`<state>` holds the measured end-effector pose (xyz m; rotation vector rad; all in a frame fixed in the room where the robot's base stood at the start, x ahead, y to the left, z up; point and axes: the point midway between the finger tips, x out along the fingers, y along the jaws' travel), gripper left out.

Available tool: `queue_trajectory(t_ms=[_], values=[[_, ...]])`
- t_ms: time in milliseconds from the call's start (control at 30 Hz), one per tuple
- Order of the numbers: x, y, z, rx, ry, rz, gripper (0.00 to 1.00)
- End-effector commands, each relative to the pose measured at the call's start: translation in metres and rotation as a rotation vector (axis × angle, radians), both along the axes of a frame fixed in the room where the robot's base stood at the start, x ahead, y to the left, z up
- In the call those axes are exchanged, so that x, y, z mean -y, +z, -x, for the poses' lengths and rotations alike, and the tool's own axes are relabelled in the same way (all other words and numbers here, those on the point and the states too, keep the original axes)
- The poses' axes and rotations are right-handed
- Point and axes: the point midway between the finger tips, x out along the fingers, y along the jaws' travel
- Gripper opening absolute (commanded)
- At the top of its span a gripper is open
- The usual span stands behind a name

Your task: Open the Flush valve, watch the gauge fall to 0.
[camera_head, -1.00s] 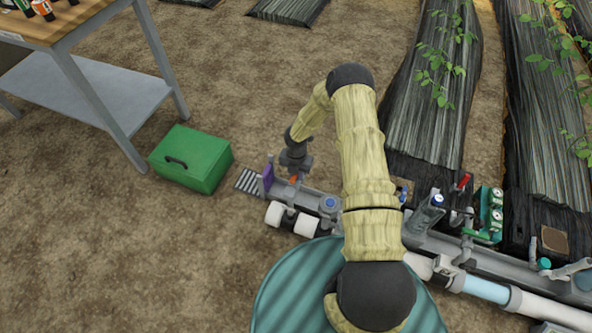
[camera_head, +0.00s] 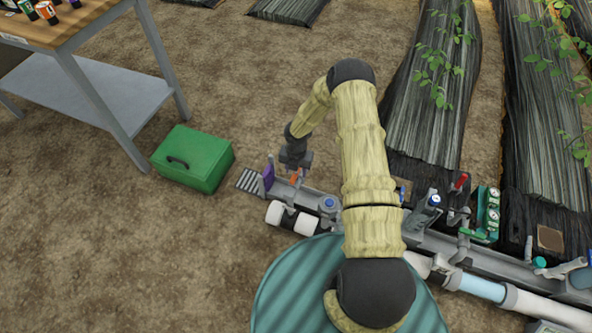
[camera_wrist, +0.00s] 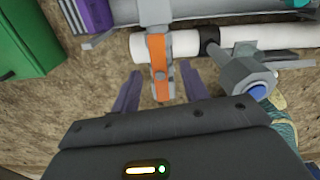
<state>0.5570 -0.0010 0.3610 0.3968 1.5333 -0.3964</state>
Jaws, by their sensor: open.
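An orange valve handle (camera_wrist: 158,55) shows in the wrist view, pointing down between the two fingers of my gripper (camera_wrist: 160,90). The fingers are open, one on each side of the handle, with gaps on both sides. In the head view the orange handle (camera_head: 294,177) is a small patch just below my gripper (camera_head: 290,168) at the left end of the skid. I cannot read any label on the valve. Gauges with pale faces (camera_head: 493,200) stand on the green part at the right of the skid, too small to read.
A white pipe (camera_wrist: 285,37) runs behind. A green box (camera_head: 194,157) and a workbench (camera_head: 110,90) are at left. Bare soil lies in front.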

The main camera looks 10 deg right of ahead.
Motion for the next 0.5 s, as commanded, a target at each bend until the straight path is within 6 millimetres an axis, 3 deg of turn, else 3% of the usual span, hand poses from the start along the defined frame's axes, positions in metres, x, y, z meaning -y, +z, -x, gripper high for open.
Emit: queue_trajectory(t_ms=[33,500], values=[[0.0,0.012,0.0,0.0,0.0,0.0,0.45],[0.0,0.068,0.0,0.0,0.0,0.0,0.45]])
